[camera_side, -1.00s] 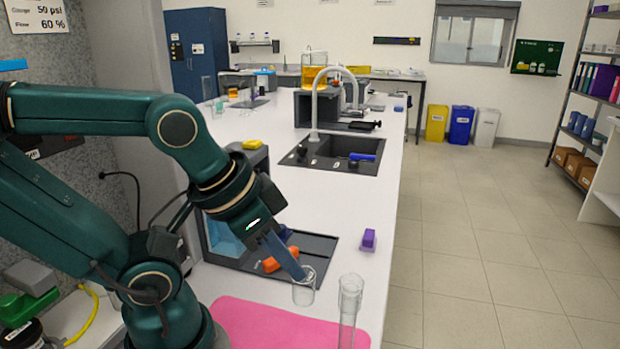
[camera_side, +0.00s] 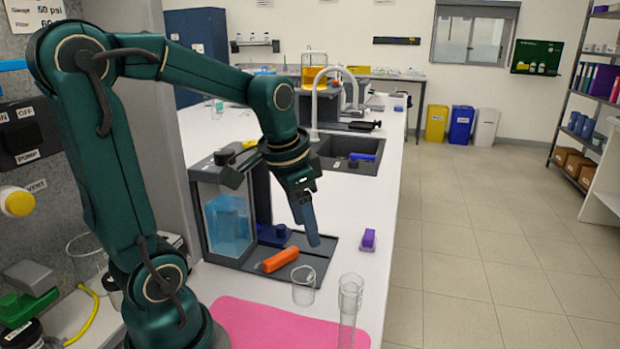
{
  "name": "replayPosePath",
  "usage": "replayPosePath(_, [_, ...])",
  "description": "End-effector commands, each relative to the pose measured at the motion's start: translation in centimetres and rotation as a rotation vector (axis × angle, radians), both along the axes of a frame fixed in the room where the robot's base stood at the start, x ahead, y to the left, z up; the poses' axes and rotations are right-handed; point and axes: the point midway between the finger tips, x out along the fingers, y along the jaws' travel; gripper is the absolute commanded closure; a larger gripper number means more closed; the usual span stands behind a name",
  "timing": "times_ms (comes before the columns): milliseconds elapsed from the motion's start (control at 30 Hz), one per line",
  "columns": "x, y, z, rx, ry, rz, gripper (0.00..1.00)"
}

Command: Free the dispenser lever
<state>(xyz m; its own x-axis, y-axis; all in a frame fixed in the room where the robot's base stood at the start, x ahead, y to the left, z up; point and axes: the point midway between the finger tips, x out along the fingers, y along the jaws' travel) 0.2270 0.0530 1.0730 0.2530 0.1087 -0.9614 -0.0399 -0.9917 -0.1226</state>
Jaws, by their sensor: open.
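The dispenser (camera_side: 229,222) is a grey-framed clear tank with blue liquid, standing on the bench at the centre left. A dark tray (camera_side: 318,262) extends from its base. A blue part (camera_side: 273,235) sits low beside the tank; I cannot tell whether it is the lever. An orange block (camera_side: 280,259) lies on the tray in front of the blue part, apart from my gripper. My gripper (camera_side: 313,242) is open and empty, pointing down above the right part of the tray. The gap between its fingers is not visible from this side.
A clear beaker (camera_side: 304,286) and a tall glass cylinder (camera_side: 350,310) stand in front of the tray, near a pink mat (camera_side: 285,325). A purple block (camera_side: 369,240) stands to the right. A sink (camera_side: 345,150) with a tap lies behind.

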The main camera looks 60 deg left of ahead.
Motion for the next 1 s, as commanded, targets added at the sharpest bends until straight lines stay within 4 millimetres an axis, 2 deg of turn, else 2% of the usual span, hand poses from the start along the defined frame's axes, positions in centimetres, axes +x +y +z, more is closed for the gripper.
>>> replayPosePath(33, [0.2, 1.9, -1.1, -0.015, 0.047, 0.043, 0.43])
replayPosePath(100, [0.2, 4.0, -2.4, -0.034, 0.095, 0.092, 0.43])
replayPosePath(200, [-0.4, 6.6, -4.3, -0.072, 0.155, 0.166, 0.43])
replayPosePath(333, [-1.6, 8.8, -6.3, -0.120, 0.210, 0.259, 0.43])
replayPosePath(500, [-2.7, 9.6, -7.6, -0.152, 0.239, 0.315, 0.43])
replayPosePath(800, [-2.7, 9.6, -11.0, -0.154, 0.241, 0.315, 0.43])
replayPosePath(1000, [-2.7, 9.6, -12.3, -0.151, 0.238, 0.316, 0.43])
